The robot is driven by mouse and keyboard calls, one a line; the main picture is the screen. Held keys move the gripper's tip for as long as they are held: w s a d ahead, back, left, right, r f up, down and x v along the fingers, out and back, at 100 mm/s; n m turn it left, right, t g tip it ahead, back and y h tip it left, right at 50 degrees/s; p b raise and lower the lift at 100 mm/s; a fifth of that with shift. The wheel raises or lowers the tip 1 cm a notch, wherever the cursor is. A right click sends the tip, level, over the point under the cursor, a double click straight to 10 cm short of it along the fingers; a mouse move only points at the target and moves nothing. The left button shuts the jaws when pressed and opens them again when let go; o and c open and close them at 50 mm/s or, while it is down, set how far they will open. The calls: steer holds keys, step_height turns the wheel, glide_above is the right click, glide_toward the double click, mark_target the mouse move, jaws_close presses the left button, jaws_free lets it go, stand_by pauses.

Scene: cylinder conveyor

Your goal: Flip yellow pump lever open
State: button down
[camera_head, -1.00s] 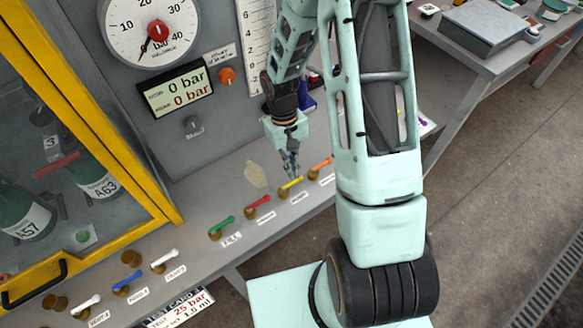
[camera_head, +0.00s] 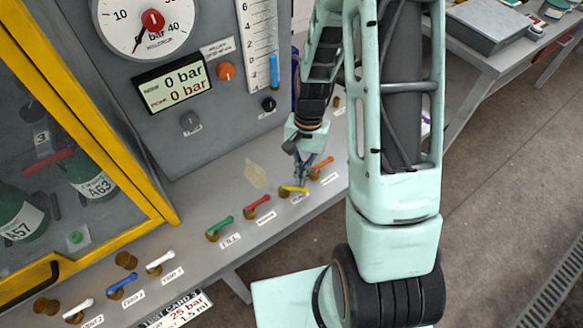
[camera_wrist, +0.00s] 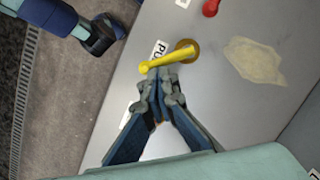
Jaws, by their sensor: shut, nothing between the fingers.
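The yellow pump lever (camera_head: 295,189) sits on a brass fitting on the grey bench panel, between the red lever (camera_head: 258,202) and the orange lever (camera_head: 323,163). It points right in the head view, at a different angle from the neighbouring levers. My gripper (camera_head: 303,186) is shut and empty, with its tips at the lever's free end. In the wrist view the yellow lever (camera_wrist: 166,59) runs from its brass fitting to a rounded end just beyond my shut fingertips (camera_wrist: 154,77). The tips look touching or nearly touching; I cannot tell which. The label beside it is partly hidden.
A green lever (camera_head: 220,228) stands left of the red one. White and blue levers line the panel further left, before a yellow-framed cabinet (camera_head: 95,120). The gauge and display (camera_head: 175,88) reading 0 bar are behind. The panel's front edge is close to the levers.

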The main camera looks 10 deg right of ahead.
steer(key=s+m, duration=0.1)
steer(key=m, duration=0.1)
steer(key=s+m+y+b, duration=0.1)
steer(key=m, duration=0.2)
steer(key=shift+s+a+t, duration=0.15)
steer(key=shift+t, duration=0.25)
steer(key=shift+s+a+m, duration=0.25)
steer(key=shift+s+m, duration=0.1)
steer(key=shift+m, duration=0.75)
steer(key=shift+s+a, duration=0.1)
steer(key=shift+s, duration=0.15)
steer(key=shift+w+d+r, duration=0.15)
steer(key=shift+w+d, duration=0.1)
steer(key=shift+d, duration=0.15)
steer(key=d, duration=0.1)
steer(key=w+d+r, duration=0.1)
steer(key=d+r, duration=0.1)
steer(key=shift+w+d+p, duration=0.15)
steer(key=shift+w+p, duration=0.2)
steer(key=shift+w, duration=0.05)
steer(key=s+v, duration=0.1)
steer(key=v, duration=0.7)
steer(key=shift+w+r, duration=0.2)
